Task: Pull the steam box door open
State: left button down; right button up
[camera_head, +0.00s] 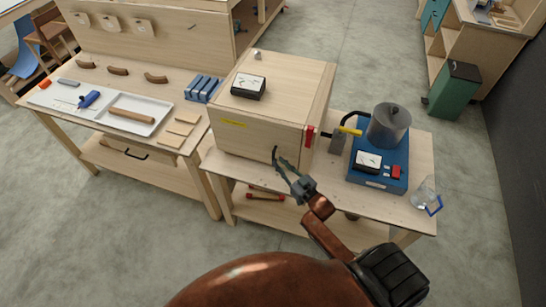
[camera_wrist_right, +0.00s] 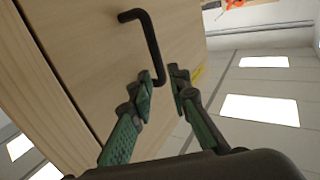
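The steam box (camera_head: 315,90) is a pale wooden box on a wooden table. Its front door (camera_head: 245,140) looks shut and carries a yellow label and a black bar handle (camera_head: 275,154). My right gripper (camera_head: 284,166) is at the door front, close to the handle. In the right wrist view, the bent black handle (camera_wrist_right: 152,42) reaches down toward the gap between my right gripper's green fingers (camera_wrist_right: 162,84). The fingers are apart, with the handle's lower end near or between their tips; contact is not clear. My left gripper is not in view.
A red latch (camera_head: 309,136) sits at the box's right edge. A gauge (camera_head: 249,86) is on top. A blue steam unit with a metal pot (camera_head: 388,127) and a glass jar (camera_head: 424,191) stand right. A workbench with trays (camera_head: 152,105) is left.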

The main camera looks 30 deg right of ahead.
aim_at(273, 157)
jog(key=shift+w+a, duration=0.15)
jog(key=shift+w, duration=1.15)
jog(key=shift+w+a, duration=0.15)
jog(key=shift+w, duration=1.15)
jog(key=shift+c, duration=0.5)
grip_shut()
